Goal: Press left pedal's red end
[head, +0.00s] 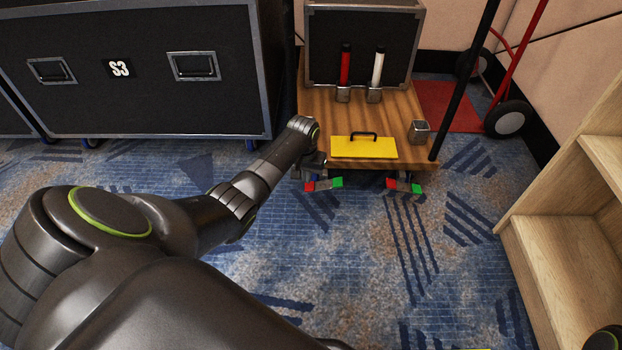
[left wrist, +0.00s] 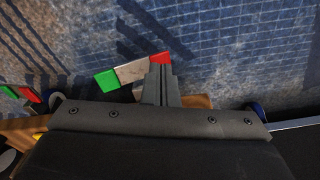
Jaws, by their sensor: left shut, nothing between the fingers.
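The left pedal (head: 323,184) sits low at the front of the wooden cart, with a red end on the left and a green end on the right. In the left wrist view its grey middle (left wrist: 131,71), green end (left wrist: 107,80) and red end (left wrist: 161,58) show. My left gripper (left wrist: 160,68) is shut and empty, its fingertips overlapping the edge of the red end in that view. I cannot tell whether they touch it. In the head view the left gripper (head: 309,172) is just above the red end, partly hidden by its wrist. My right gripper is not in view.
The right pedal (head: 404,188) is beside the left one. The wooden cart (head: 313,115) carries a yellow plate (head: 364,147), red and white levers and a small metal block. A black case (head: 135,70) stands left, a wooden shelf (head: 550,225) right. The carpet in front is clear.

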